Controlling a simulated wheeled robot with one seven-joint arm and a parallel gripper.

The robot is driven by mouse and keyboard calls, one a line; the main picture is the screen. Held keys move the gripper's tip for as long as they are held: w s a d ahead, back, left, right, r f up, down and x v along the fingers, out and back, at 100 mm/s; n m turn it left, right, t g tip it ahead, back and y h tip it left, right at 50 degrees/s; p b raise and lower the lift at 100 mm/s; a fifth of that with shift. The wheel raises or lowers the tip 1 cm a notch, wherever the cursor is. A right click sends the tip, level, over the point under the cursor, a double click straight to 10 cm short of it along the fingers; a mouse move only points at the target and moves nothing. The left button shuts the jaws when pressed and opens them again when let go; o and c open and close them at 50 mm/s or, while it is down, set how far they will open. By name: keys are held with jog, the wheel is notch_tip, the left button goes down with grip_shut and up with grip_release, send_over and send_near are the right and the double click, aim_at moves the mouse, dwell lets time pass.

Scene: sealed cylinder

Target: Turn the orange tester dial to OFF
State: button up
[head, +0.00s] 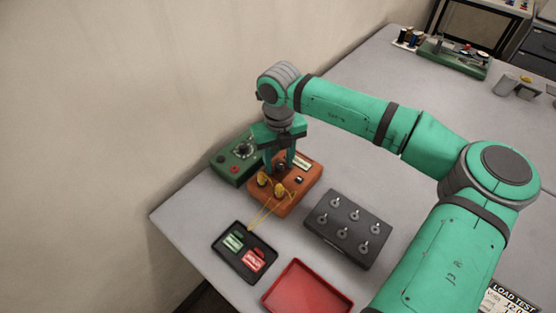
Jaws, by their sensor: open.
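The orange tester (292,201) sits on the grey table beside the green box. A small white label shows on its top, with two yellow-topped plugs on its front part and yellow leads running from them toward the black tray. My gripper (280,166) points down over the back part of the orange tester, with its fingers apart. A dark round part, likely the dial, shows between the fingers. The fingers partly hide it, so I cannot tell its setting or whether they touch it.
A green box with a dial (238,160) stands left of the tester. A black tray with green and red cards (233,263), a red tray (308,288) and a dark block with several pegs (348,230) lie in front. More equipment (455,58) stands at the far right.

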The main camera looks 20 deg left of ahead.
jog(key=shift+a, duration=0.1)
grip_shut()
jog(key=shift+n, duration=0.3)
jog(key=n, duration=0.2)
jog(key=shift+w+a+r+n, duration=0.1)
jog(key=shift+n, duration=0.2)
jog(key=n, duration=0.4)
jog(key=shift+n, duration=0.3)
jog(key=n, duration=0.4)
jog(key=shift+r, duration=0.1)
jog(key=shift+n, duration=2.1)
